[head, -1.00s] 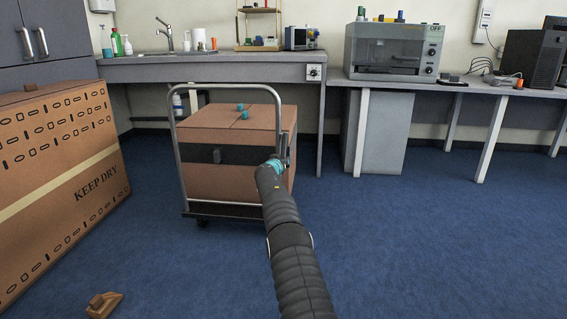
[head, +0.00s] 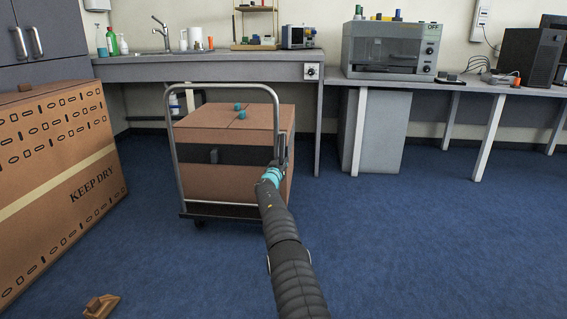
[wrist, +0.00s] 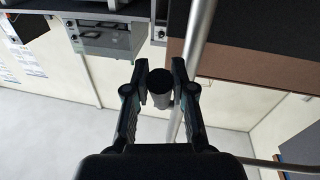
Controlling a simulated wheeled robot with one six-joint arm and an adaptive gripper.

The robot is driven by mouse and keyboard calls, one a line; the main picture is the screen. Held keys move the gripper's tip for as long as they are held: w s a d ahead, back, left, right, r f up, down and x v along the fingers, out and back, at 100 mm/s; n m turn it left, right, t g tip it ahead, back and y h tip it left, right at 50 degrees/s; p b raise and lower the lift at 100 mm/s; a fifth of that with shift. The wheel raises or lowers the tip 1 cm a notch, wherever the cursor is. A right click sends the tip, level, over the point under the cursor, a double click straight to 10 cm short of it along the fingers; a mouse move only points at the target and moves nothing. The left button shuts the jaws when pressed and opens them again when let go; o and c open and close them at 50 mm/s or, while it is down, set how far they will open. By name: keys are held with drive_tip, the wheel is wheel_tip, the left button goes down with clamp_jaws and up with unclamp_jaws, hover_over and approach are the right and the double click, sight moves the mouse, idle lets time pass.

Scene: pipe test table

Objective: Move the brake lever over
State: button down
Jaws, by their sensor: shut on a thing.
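The brake lever (wrist: 160,90) shows in the wrist view as a short dark cylinder with a round end, between my fingers. My gripper (wrist: 159,74) is shut on it, one finger on each side. In the head view my gripper (head: 281,158) is at the right upright of the push cart's metal handle (head: 174,134). The lever cannot be made out there, behind the gripper and arm. In the wrist view the metal handle tube (wrist: 196,50) runs just right of the lever.
The cart carries a large brown box (head: 235,183) with a dark band. A "KEEP DRY" carton (head: 60,215) stands at left, and a small brown wedge (head: 101,306) lies on the floor. A bench (head: 215,69) runs behind. Blue floor at right is clear.

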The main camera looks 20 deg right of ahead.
drive_tip(key=shift+d, duration=0.15)
idle(0.4)
drive_tip(key=c, duration=0.9)
unclamp_jaws()
drive_tip(key=shift+c, duration=0.2)
